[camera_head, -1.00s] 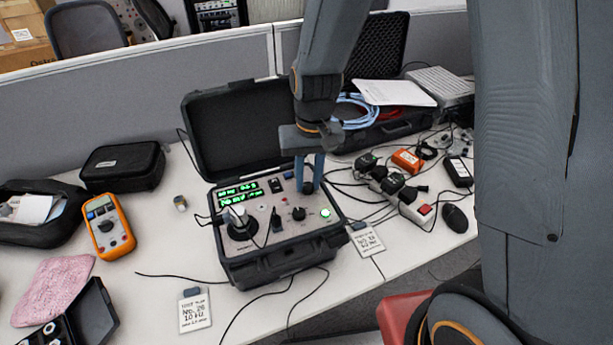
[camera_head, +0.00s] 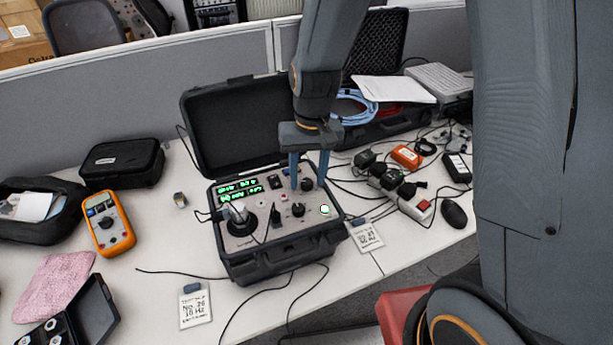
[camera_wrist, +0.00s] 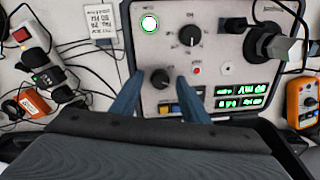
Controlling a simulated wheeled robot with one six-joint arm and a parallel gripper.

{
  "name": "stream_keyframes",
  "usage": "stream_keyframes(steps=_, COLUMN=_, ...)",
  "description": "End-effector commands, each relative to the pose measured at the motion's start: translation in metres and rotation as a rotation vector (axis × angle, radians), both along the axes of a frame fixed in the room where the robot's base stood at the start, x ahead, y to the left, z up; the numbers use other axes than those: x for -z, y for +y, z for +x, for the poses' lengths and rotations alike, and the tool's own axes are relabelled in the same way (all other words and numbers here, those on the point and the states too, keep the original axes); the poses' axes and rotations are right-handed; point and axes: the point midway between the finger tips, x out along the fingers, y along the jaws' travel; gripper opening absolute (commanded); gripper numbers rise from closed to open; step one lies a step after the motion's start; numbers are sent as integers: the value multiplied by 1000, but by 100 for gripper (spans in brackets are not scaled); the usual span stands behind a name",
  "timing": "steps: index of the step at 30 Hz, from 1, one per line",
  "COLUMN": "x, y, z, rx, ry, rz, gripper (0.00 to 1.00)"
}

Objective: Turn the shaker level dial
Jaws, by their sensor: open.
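The shaker controller is an open black case with a grey panel (camera_head: 268,221) on the table. The panel carries two black dials. The rear dial (camera_head: 307,185) lies between the blue fingertips of my gripper (camera_head: 307,181), which points down and is open. In the wrist view, this dial (camera_wrist: 160,78) sits between the tips of my gripper (camera_wrist: 160,80), with visible space on both sides. The other dial (camera_head: 298,209) is nearer the front edge and also shows in the wrist view (camera_wrist: 190,35). The dial labels are too small to read, so I cannot tell which is the level dial.
Green displays (camera_head: 239,191), a lit round button (camera_head: 324,209) and a shaker with cables (camera_head: 238,219) share the panel. The raised lid (camera_head: 236,124) stands behind. An orange multimeter (camera_head: 109,222) is left; a power strip (camera_head: 405,194) is right. Cables cross the table.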

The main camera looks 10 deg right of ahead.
Motion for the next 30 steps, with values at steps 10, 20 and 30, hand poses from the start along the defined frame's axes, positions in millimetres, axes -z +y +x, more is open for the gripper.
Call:
stream_keyframes(steps=10, x=-38, y=-2, z=2, rx=-1, ry=-5, rz=1, gripper=41)
stream_keyframes(steps=20, x=-73, y=-4, z=0, rx=1, ry=0, rz=0, gripper=41)
stream_keyframes(steps=30, x=-77, y=-4, z=-1, rx=1, ry=2, rz=0, gripper=41)
